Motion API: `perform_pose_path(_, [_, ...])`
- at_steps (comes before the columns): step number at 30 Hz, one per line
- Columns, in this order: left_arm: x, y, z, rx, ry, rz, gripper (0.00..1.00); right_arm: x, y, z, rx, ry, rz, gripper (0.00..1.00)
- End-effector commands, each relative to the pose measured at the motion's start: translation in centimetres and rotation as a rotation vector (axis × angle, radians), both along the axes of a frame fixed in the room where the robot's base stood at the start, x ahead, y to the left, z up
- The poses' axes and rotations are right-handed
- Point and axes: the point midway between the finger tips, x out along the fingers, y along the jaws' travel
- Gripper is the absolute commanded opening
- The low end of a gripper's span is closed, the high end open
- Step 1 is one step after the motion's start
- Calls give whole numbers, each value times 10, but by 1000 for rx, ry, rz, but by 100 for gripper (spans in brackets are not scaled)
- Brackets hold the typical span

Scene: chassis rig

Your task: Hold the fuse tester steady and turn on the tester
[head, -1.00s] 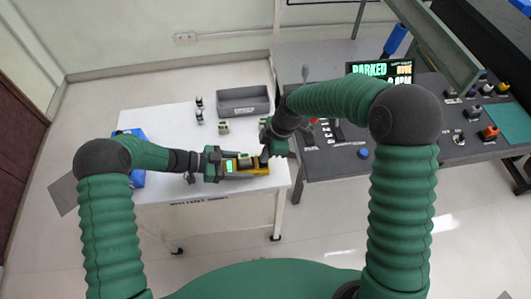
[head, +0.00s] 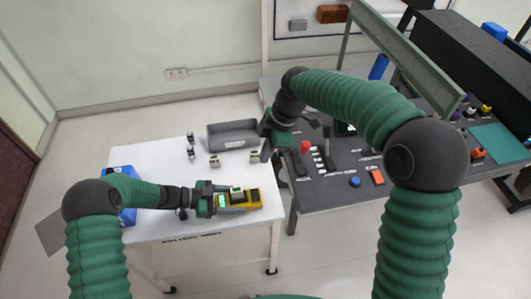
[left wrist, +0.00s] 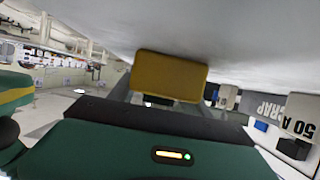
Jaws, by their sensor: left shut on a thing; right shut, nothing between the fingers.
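The fuse tester (head: 252,200) is a yellow device with a lit green screen, near the right front of the white table. My left gripper (head: 232,199) reaches it from the left and is shut on it. In the left wrist view the tester's yellow end (left wrist: 169,76) shows beyond my gripper's green body, which hides the rest of it. The tester's switch is too small to make out. My right gripper (head: 268,151) is shut and empty, apart from the tester, above and to its right near the table's right edge.
A grey bin (head: 233,135) stands at the table's back, with several small fuse-like pieces (head: 214,160) around it. A blue box (head: 121,212) is at the left edge. The dark console (head: 330,190) on the right carries a red knob (head: 305,147) and buttons. The table's middle is clear.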

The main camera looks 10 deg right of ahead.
Motion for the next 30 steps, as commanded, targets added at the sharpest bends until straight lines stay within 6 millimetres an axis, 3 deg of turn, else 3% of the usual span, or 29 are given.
perform_pose_path(8, [-1,2,-4,8,4,2,9,0,0,-1,0,-1,0,0])
perform_pose_path(9, [-1,2,-4,8,4,2,57,0,0,-1,0,-1,0,0])
perform_pose_path(15, [-1,1,-3,5,2,1,82,0,0,-1,0,-1,0,0])
perform_pose_path(25, [0,4,1,2,0,1,82,0,0,0,0,-2,-1,0])
perform_pose_path(30, [0,31,12,3,-2,2,82,-1,0,0,0,-2,-1,0])
